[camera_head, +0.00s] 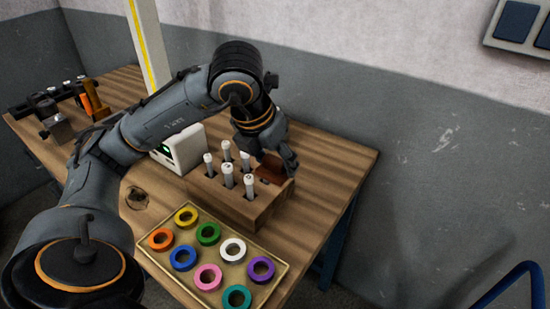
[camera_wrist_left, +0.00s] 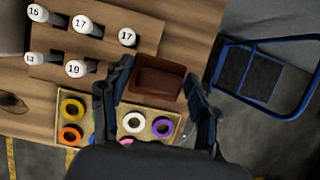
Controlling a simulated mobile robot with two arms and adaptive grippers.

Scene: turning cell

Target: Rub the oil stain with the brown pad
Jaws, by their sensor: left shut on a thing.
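The brown pad (camera_head: 271,172) is at the back right end of the wooden block, and it also shows in the left wrist view (camera_wrist_left: 157,79) as a brown, box-like piece. My left gripper (camera_head: 279,163) is shut on it, with one finger on each side in the left wrist view. I cannot tell whether the pad touches the block. The oil stain (camera_head: 137,198) is a dark patch on the wooden table, left of the block; it shows at the left edge of the left wrist view (camera_wrist_left: 12,103). My right gripper is not in view.
The wooden block (camera_head: 230,200) holds several numbered white-topped pegs. A tray (camera_head: 282,279) of coloured rings lies in front. Dark fixtures (camera_head: 57,129) are at the far left. Bare table (camera_head: 330,150) lies right of the block.

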